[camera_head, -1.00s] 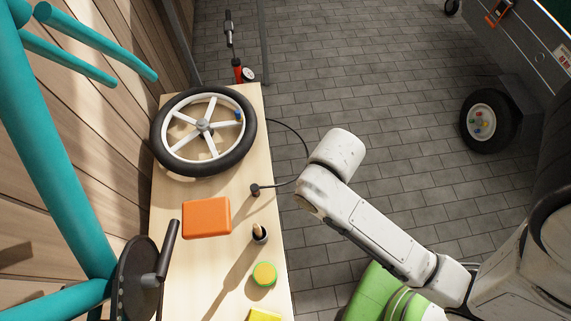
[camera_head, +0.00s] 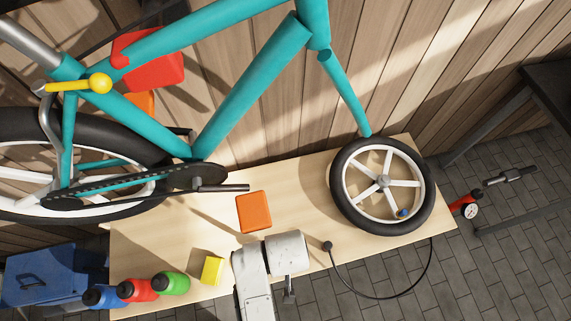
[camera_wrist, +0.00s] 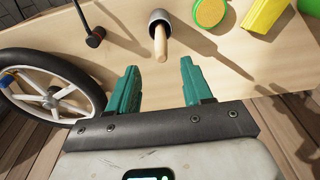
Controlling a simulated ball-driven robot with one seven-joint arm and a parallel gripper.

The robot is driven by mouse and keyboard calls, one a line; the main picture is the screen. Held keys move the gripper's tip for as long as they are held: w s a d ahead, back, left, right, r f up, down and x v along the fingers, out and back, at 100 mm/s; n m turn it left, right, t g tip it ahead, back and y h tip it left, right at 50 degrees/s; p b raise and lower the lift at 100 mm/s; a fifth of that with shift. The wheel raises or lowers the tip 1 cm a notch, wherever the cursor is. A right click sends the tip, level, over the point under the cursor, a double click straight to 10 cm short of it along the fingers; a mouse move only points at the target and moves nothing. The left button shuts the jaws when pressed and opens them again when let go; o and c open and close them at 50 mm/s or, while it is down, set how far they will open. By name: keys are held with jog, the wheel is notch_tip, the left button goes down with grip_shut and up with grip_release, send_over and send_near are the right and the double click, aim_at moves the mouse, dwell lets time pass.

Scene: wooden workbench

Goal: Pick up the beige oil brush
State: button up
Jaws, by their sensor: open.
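The beige oil brush (camera_wrist: 160,43) shows in the wrist view as a light wooden handle. It leans out of a small grey cup (camera_wrist: 158,17) on the workbench, with its free end towards my gripper. My gripper (camera_wrist: 158,68) has two teal fingers, spread apart with nothing between them. In the picture, the handle lies just beyond the fingertips, roughly midway between them. The brush's lower end is hidden in the cup. In the head view my arm covers the area where the cup and brush stand, and I cannot make them out there.
An orange box (camera_head: 253,212), a spoked wheel (camera_head: 348,201) and a black hose end (camera_head: 327,246) are on the bench. A teal bicycle (camera_head: 250,90) stands over its back edge.

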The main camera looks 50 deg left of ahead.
notch_tip(320, 180, down, 8)
jog(key=a, duration=0.1)
jog(key=shift+w, duration=0.15)
dwell(0.4)
grip_shut()
dwell(0.3)
